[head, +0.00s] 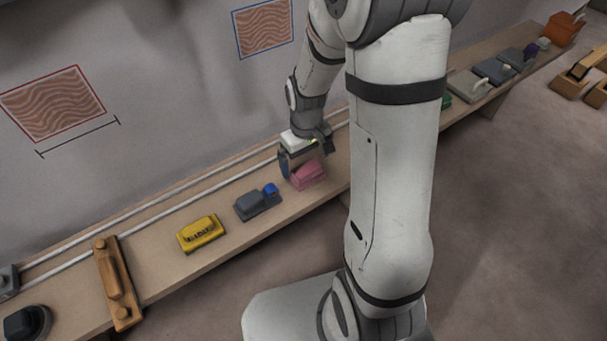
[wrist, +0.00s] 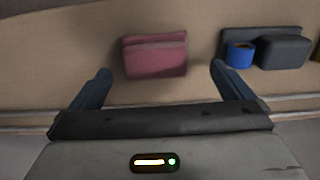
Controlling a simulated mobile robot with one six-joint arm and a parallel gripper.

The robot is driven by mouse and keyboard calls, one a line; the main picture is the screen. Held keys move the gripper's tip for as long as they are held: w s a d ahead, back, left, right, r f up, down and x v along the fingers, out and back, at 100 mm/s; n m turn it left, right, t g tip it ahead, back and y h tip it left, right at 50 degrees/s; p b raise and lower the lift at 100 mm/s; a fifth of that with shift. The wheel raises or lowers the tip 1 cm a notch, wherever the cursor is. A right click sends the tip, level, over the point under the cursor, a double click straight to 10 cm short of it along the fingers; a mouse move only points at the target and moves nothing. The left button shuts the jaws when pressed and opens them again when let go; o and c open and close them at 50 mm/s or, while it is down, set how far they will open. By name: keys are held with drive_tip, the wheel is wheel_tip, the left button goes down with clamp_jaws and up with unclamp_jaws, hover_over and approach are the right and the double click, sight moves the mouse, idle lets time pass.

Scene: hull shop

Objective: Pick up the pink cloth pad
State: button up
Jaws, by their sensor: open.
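The pink cloth pad (head: 308,175) lies on the long wooden shelf, right by my gripper in the head view. In the wrist view the pink pad (wrist: 155,55) lies ahead of my gripper (wrist: 161,74), roughly between the lines of its two dark fingers. The fingers are spread wide and empty. Part of the pad lies beyond the fingertips, and I cannot tell how high the fingers are above it. In the head view my gripper (head: 305,163) is just above or beside the pad, partly covering its far side.
A dark grey block with a blue knob (head: 258,202) stands next to the pad, then a yellow block (head: 201,233) and a wooden tool (head: 117,285). Pale rails (head: 160,210) run along the shelf's wall side. Several grey items (head: 468,85) lie farther along the shelf.

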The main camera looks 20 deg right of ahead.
sight(307, 169)
drive_tip(key=f, duration=0.2)
drive_tip(key=f+b, duration=0.1)
drive_tip(key=f, duration=0.2)
drive_tip(key=shift+w+d, duration=0.1)
drive_tip(key=shift+d, duration=0.1)
drive_tip(key=shift+c, duration=0.6)
drive_tip(key=c, duration=0.9)
wheel_tip(307, 169, up, 10)
drive_tip(key=shift+r+p, duration=0.1)
drive_tip(key=shift+p, duration=1.05)
drive_tip(key=w+m+p, duration=0.2)
drive_tip(key=w+m, duration=0.2)
drive_tip(key=w, duration=0.6)
drive_tip(key=r+p, duration=0.1)
drive_tip(key=p, duration=0.3)
drive_tip(key=s+r+p, duration=0.1)
drive_tip(key=p, duration=0.4)
drive_tip(key=s+r+p, duration=0.1)
drive_tip(key=p, duration=0.3)
drive_tip(key=shift+s+r+p, duration=0.25)
drive_tip(key=shift+r+p, duration=0.1)
drive_tip(key=shift+p, duration=0.05)
